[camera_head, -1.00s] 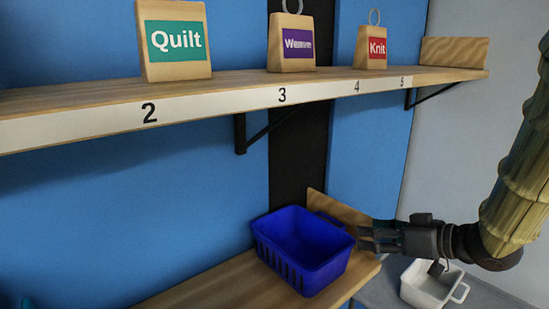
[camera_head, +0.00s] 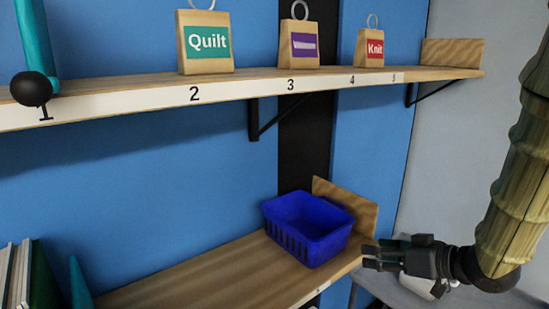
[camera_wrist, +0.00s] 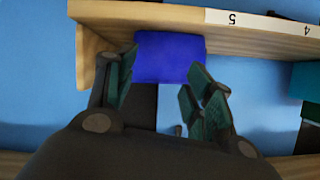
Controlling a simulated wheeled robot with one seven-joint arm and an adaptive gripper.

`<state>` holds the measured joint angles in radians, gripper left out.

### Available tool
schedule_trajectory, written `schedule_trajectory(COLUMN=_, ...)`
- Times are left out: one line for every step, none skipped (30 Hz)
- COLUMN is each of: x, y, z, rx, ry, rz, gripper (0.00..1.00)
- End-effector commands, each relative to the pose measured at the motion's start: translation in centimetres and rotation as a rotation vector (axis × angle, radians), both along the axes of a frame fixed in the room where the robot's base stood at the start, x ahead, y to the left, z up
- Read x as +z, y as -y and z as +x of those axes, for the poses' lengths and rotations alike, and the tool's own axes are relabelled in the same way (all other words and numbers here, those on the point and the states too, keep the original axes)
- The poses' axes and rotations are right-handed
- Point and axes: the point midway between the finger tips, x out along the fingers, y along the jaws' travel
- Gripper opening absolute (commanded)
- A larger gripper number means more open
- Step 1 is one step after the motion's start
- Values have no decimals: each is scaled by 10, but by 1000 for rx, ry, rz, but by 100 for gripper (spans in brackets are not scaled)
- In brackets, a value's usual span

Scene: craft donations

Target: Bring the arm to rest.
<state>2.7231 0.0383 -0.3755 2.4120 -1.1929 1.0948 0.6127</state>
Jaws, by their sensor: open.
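My gripper (camera_head: 368,257) is at the lower right of the head view, held out sideways and pointing left. Its fingers are apart and nothing shows between them. In the head view its fingertips appear just right of a blue basket (camera_head: 305,243) on the lower wooden shelf; I cannot tell the exact gap in depth. The wrist view shows the open fingers (camera_wrist: 163,92) from behind, with a plain blue shape (camera_wrist: 169,58) beyond them, which looks like the basket. My arm hangs down along the right edge of the head view.
An upper shelf (camera_head: 130,103) numbered along its edge holds tags reading Quilt (camera_head: 207,43) and Knit (camera_head: 369,48), with a purple-labelled tag (camera_head: 299,45) between. Books (camera_head: 18,275) stand lower left. A white container (camera_head: 417,287) is partly hidden behind my gripper. The lower shelf's middle is clear.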

Motion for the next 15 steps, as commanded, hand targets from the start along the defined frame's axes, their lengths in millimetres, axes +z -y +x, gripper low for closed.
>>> schedule_trajectory(x=-11, y=0, z=1, rx=-10, ry=-12, rz=-2, gripper=53)
schedule_trajectory(x=-16, y=-1, z=1, rx=-15, ry=-18, rz=-4, gripper=53)
schedule_trajectory(x=-24, y=-1, z=2, rx=-23, ry=-28, rz=-8, gripper=53)
schedule_trajectory(x=-31, y=-2, z=2, rx=-30, ry=-34, rz=-10, gripper=53)
schedule_trajectory(x=-38, y=-2, z=3, rx=-35, ry=-43, rz=-14, gripper=53)
schedule_trajectory(x=-49, y=-3, z=3, rx=-47, ry=-56, rz=-17, gripper=53)
schedule_trajectory(x=-58, y=-3, z=3, rx=-56, ry=-67, rz=-23, gripper=53)
schedule_trajectory(x=-68, y=-3, z=3, rx=-66, ry=-79, rz=-27, gripper=53)
schedule_trajectory(x=-83, y=-4, z=3, rx=-81, ry=-97, rz=-34, gripper=53)
schedule_trajectory(x=-95, y=-4, z=2, rx=-91, ry=-111, rz=-40, gripper=53)
schedule_trajectory(x=-107, y=-4, z=1, rx=-103, ry=-126, rz=-47, gripper=53)
schedule_trajectory(x=-122, y=-4, z=-1, rx=-118, ry=-146, rz=-55, gripper=53)
schedule_trajectory(x=-134, y=-4, z=-2, rx=-131, ry=-161, rz=-62, gripper=53)
schedule_trajectory(x=-146, y=-4, z=-4, rx=-141, ry=-177, rz=-69, gripper=53)
schedule_trajectory(x=-161, y=-4, z=-7, rx=-157, ry=-198, rz=-80, gripper=53)
